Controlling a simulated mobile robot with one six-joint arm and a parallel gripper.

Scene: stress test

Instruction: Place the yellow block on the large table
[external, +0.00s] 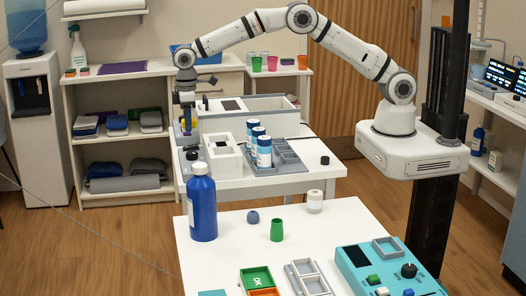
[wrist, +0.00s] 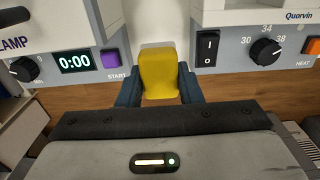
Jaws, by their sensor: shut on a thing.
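The yellow block (wrist: 158,70) is upright between the two dark blue fingers of my gripper (wrist: 158,92) in the wrist view. My gripper is shut on it. In the external view my gripper (external: 187,128) hangs down at the left edge of the middle white table (external: 240,186), beside the machines there; the block is mostly hidden at this size. A front white table (external: 240,225) stands nearer the camera. I cannot tell from the pictures which of the two is the large table.
The front table bears a blue bottle (external: 202,205), a green cup (external: 277,230), trays and a teal device (external: 378,268). Free room shows around the cup.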

